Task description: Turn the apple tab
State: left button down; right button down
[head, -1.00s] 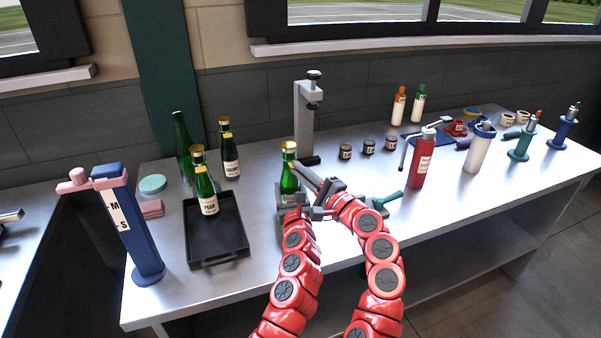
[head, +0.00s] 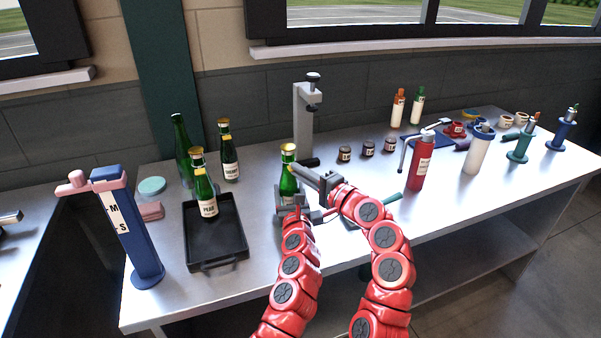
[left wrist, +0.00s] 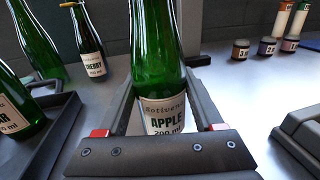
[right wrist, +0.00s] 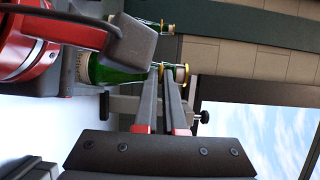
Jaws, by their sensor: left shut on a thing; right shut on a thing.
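The green apple bottle (head: 289,183) with a gold foil top (head: 288,150) stands upright on the bench. Its APPLE label (left wrist: 164,117) shows in the left wrist view. My left gripper (head: 291,211) is shut around the bottle's lower body. My right gripper (head: 294,171) comes in from the right, with its fingertips at the bottle's neck. In the right wrist view its nearly closed fingers (right wrist: 165,78) reach the gold foil (right wrist: 178,73). The tab itself is too small and too covered by the fingertips to see clearly.
A black tray (head: 229,258) holding the pear bottle (head: 206,192) is at the left. The cherry bottle (head: 229,158) stands behind it. A grey press stand (head: 302,122) is just behind the apple bottle. Small jars (head: 368,147) and a red dispenser (head: 421,165) are at the right.

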jog(key=c, duration=1)
grip_release()
jog(key=v, duration=1.2)
pick_arm(q)
grip_release()
pick_arm(e)
jog(key=shift+a, duration=0.1)
